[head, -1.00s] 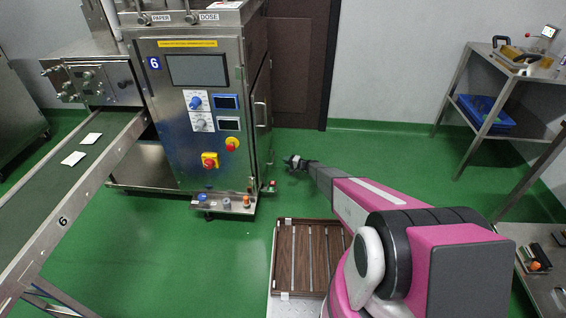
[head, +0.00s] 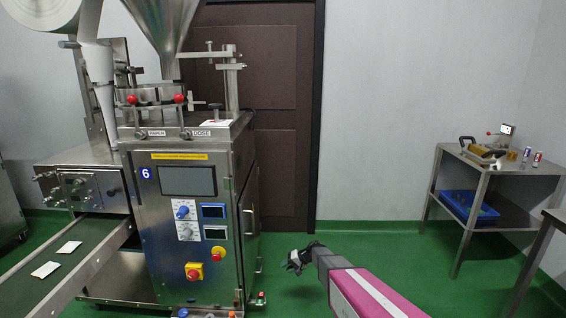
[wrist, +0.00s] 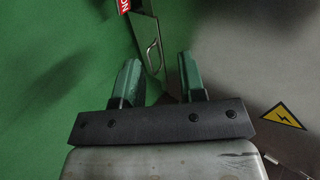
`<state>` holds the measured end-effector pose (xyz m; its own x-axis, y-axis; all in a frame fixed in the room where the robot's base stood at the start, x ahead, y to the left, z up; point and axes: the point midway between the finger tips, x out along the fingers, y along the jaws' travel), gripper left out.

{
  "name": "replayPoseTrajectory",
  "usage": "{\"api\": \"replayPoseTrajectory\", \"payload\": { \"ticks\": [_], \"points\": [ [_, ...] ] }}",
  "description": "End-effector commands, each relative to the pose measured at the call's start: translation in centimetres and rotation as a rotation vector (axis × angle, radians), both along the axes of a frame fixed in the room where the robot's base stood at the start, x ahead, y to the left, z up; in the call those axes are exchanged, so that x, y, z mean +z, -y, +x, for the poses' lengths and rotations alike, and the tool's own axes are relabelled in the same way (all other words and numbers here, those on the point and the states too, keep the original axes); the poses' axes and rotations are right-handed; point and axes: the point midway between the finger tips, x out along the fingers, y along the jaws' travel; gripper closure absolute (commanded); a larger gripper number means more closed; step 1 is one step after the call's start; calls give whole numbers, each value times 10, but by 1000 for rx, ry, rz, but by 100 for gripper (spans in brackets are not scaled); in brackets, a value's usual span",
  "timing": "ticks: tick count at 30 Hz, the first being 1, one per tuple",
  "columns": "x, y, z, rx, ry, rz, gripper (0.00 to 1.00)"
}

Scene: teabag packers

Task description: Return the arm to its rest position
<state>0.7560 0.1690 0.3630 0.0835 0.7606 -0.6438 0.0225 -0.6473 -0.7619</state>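My gripper (head: 297,262) is at the end of my pink and grey arm, low in the middle of the head view, over the green floor and to the right of the packing machine. In the wrist view my gripper (wrist: 160,80) shows two green fingers standing apart, with nothing between them.
The teabag packing machine (head: 188,225), numbered 6, stands left of my arm. Two white teabags (head: 46,269) lie on its conveyor (head: 22,262). At the right is a metal table (head: 484,160) with a blue crate (head: 460,205) below. Floor between machine and table is clear.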

Motion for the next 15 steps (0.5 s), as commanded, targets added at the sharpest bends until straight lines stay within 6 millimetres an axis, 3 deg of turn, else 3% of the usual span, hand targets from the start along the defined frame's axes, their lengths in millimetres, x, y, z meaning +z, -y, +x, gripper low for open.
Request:
{"api": "replayPoseTrajectory", "payload": {
  "ticks": [1,3,12,15],
  "points": [
    [31,12,-38,18,-6,-64,63],
    [56,30,-71,39,-23,-162,63],
    [157,114,-210,55,-71,-593,63],
    [182,138,-244,41,-77,-712,63]
  ]
}}
